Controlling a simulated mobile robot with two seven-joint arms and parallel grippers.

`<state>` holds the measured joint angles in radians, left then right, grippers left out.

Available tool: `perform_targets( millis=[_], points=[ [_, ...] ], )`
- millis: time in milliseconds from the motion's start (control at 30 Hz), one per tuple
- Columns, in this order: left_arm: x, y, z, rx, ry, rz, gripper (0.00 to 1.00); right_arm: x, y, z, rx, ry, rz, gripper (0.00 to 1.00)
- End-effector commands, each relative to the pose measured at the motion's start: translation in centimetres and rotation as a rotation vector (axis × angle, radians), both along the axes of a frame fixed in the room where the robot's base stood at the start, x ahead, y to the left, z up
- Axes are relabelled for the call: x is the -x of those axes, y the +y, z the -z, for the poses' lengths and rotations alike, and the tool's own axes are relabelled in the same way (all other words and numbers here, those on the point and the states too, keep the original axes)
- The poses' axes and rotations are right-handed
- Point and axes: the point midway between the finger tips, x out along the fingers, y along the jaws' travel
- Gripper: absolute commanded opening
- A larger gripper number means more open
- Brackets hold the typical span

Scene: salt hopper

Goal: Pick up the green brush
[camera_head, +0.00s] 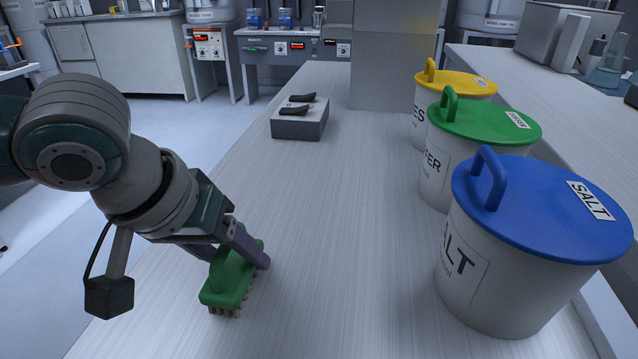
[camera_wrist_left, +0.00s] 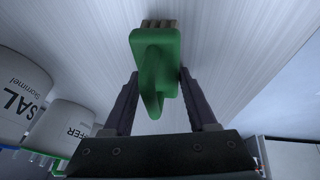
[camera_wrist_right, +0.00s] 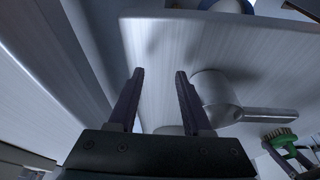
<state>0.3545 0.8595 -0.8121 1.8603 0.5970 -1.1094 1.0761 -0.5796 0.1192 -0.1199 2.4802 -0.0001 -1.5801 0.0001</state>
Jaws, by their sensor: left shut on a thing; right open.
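The green brush (camera_head: 227,280) is a block with a raised handle and pale bristles facing down, near the left edge of the table. My left gripper (camera_head: 240,252) is shut on it, with a finger on either side of the handle. In the left wrist view the brush (camera_wrist_left: 158,50) sits between both fingers. It also shows in the right wrist view (camera_wrist_right: 280,138), at the right edge. I cannot tell whether the bristles touch the table. My right gripper (camera_wrist_right: 157,82) is open with nothing between its fingers; it is outside the head view.
Tubs with blue (camera_head: 540,205), green (camera_head: 485,122) and yellow (camera_head: 458,82) lids stand along the table's right side. A grey box (camera_head: 302,122) with two dark handles sits at the back. The table's middle is clear. A metal pot-like scoop (camera_wrist_right: 215,95) shows beside my right gripper.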

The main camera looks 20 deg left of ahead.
Motion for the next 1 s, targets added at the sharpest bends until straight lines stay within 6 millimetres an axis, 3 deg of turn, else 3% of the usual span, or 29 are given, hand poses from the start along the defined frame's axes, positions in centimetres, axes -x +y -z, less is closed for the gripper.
perform_targets(
  millis=[267,467,667,1000],
  points=[
    [0.0,0.0,-0.1,0.000,0.000,0.000,0.01,0.0,0.0,0.0,0.000,0.000,0.000,0.49],
    [0.0,0.0,-1.4,0.001,-0.001,0.000,0.01,0.0,0.0,-0.6,0.000,0.000,-0.001,0.49],
    [-0.1,0.0,-5.5,0.002,-0.005,0.000,0.01,0.0,0.0,-2.1,0.000,0.001,-0.001,0.49],
    [-0.1,0.0,-15.6,0.000,-0.005,0.001,0.01,0.0,0.0,-4.9,0.000,0.001,-0.001,0.49]
  ],
)
